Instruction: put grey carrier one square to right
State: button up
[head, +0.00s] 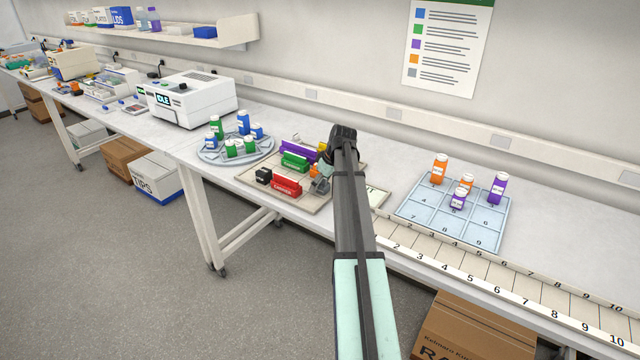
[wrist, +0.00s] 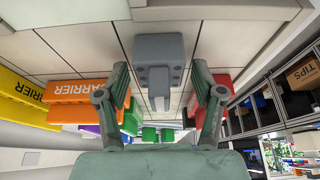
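The grey carrier (head: 319,187) stands on the squared board (head: 313,205) near its front right part, partly hidden by my arm in the head view. In the wrist view the grey carrier (wrist: 158,48) is centred between my fingers. My gripper (wrist: 160,75) is open, with a finger on each side of the carrier and a visible gap to both. I cannot tell how deep the fingertips reach beside it. In the head view my gripper (head: 325,172) is close to the carrier and mostly covered by the arm.
The red carrier (head: 287,185) and black carrier (head: 263,175) stand left of the grey one. Green (head: 295,162), purple (head: 298,149), orange (head: 314,169) and yellow (head: 322,147) carriers stand farther back. A round rack (head: 208,153) and numbered tray (head: 408,211) flank the board.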

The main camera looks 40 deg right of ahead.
jog(key=shift+r, duration=0.1)
jog(key=b+v, duration=0.2)
jog(key=v, duration=1)
